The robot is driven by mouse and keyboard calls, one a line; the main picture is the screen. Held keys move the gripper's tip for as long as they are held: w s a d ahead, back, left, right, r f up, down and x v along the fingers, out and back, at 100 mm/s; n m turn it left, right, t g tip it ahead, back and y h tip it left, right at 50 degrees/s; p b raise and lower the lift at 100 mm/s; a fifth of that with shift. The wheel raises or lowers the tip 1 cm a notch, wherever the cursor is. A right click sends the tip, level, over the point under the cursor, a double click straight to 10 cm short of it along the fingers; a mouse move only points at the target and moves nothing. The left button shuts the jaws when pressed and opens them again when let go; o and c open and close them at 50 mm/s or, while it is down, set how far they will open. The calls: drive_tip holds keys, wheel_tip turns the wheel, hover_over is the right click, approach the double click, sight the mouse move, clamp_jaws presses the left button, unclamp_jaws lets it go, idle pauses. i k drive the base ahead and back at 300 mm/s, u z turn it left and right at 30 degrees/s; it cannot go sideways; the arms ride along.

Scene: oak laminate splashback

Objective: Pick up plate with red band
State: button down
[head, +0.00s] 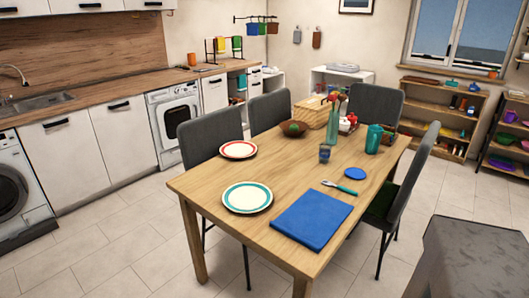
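The plate with the red band (238,150) is a white plate with a red ring near its rim. It lies flat near the left edge of the wooden table (290,180), in front of a grey chair, with nothing on it. A second white plate with a teal band (247,197) lies nearer to me, apart from the red-banded one. My gripper is not in view.
A blue mat (312,219), a teal-handled utensil (340,187), a blue disc (353,174), a dark cup (324,153) and a wooden bowl (293,130) are on the table. Grey chairs (210,140) stand around it. Tiled floor (110,235) is clear at the left.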

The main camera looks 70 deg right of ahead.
sight(236, 149)
drive_tip(key=z, duration=0.45)
drive_tip(key=i, duration=0.55)
drive_tip(key=z, duration=0.7)
drive_tip(key=i, duration=0.6)
drive_tip(key=z, duration=0.35)
